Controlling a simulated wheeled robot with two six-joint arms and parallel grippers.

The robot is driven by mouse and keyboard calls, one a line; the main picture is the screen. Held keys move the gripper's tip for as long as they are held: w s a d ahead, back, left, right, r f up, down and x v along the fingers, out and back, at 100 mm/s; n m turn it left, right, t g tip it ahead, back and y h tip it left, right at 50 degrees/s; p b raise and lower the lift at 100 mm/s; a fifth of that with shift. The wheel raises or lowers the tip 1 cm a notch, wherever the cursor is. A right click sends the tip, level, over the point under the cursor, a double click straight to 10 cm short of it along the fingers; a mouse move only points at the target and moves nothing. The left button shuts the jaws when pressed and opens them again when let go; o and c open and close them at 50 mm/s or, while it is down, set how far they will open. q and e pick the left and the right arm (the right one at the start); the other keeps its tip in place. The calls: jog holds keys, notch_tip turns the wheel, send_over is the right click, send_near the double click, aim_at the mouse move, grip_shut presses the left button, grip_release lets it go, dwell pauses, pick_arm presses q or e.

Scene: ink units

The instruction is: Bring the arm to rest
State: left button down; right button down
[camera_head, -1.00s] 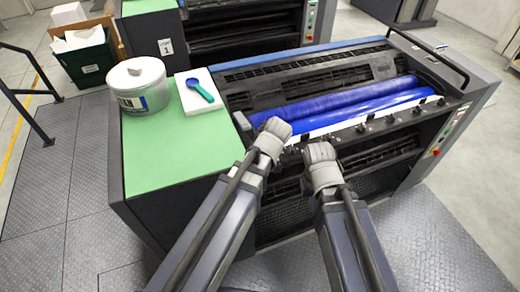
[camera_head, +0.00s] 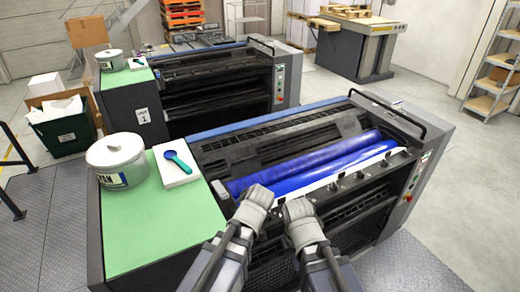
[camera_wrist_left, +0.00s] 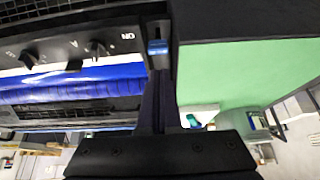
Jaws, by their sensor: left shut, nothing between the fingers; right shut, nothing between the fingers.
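My left gripper (camera_head: 258,194) is shut and empty in front of the ink unit (camera_head: 290,140), close to its front edge. My right gripper (camera_head: 297,209) is shut and empty beside it, a little to the right, also before the unit's front. Both arms come in from the bottom of the head view. In the left wrist view, which is turned over, the left gripper (camera_wrist_left: 157,48) is a narrow closed shape with a blue tip against the unit's knob panel (camera_wrist_left: 75,50).
The blue rollers (camera_head: 310,165) lie just beyond the grippers. A green top (camera_head: 150,225) at left carries a grey can (camera_head: 118,162) and a white pad (camera_head: 178,172) with a teal scoop (camera_head: 177,158). A second unit (camera_head: 215,85) stands behind.

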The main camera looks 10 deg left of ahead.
pick_arm(q)
jog(key=s+d+f+m+g+h+b, duration=0.1)
jog(key=s+d+f+m+g+b, duration=0.1)
jog(key=s+f+m, duration=0.3)
jog(key=s+d+f+m+g+h+b, duration=0.1)
jog(key=s+d+f+m+g+b, duration=0.2)
jog(key=s, duration=0.5)
jog(key=f+m+b, duration=0.1)
jog(key=m+b, duration=0.1)
jog(key=shift+d+f+m, duration=0.3)
jog(key=shift+d+f, duration=0.05)
jog(key=shift+f, duration=0.05)
dwell(1.0)
